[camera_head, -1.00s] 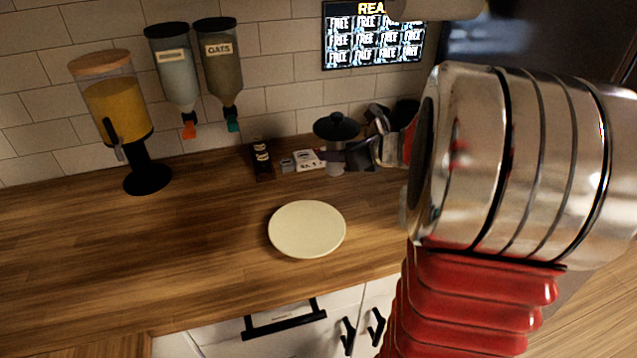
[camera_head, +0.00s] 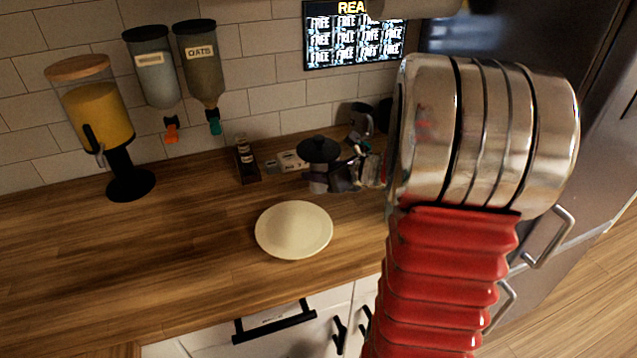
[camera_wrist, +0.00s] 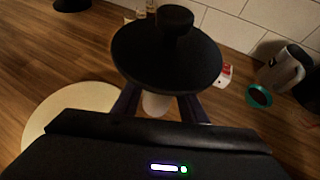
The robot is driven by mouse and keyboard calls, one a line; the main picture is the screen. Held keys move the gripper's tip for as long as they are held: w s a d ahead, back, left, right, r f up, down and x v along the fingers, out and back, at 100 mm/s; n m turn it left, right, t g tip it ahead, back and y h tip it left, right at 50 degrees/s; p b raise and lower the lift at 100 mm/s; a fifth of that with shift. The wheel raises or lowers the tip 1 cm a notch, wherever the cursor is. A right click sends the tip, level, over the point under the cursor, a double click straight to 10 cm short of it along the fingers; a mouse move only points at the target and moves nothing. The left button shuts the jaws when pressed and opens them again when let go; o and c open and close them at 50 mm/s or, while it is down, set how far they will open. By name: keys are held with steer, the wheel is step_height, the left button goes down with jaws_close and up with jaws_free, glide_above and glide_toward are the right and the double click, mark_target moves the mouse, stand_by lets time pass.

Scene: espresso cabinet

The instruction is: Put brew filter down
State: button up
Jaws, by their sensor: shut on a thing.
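The brew filter, with its round black lid and knob (camera_head: 318,149), is upright at the back of the wooden counter, behind and right of the cream plate. My gripper (camera_head: 330,172) is shut on it below the lid. In the wrist view the black lid (camera_wrist: 167,60) fills the upper middle and hides most of the fingers (camera_wrist: 160,105) and the filter's lower part. A pale lower piece shows between the fingers. I cannot tell whether its bottom touches the counter.
The cream plate (camera_head: 294,230) lies in front. A dark bottle (camera_head: 246,160) and small boxes (camera_head: 290,161) stand behind left. In the wrist view a silver jug (camera_wrist: 285,68) and a teal-rimmed item (camera_wrist: 258,95) are at right.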

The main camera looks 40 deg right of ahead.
steer(key=shift+f, duration=1.85)
steer(key=o, duration=1.1)
steer(key=shift+f, duration=0.1)
steer(key=v, duration=1.2)
steer(key=shift+o, duration=0.4)
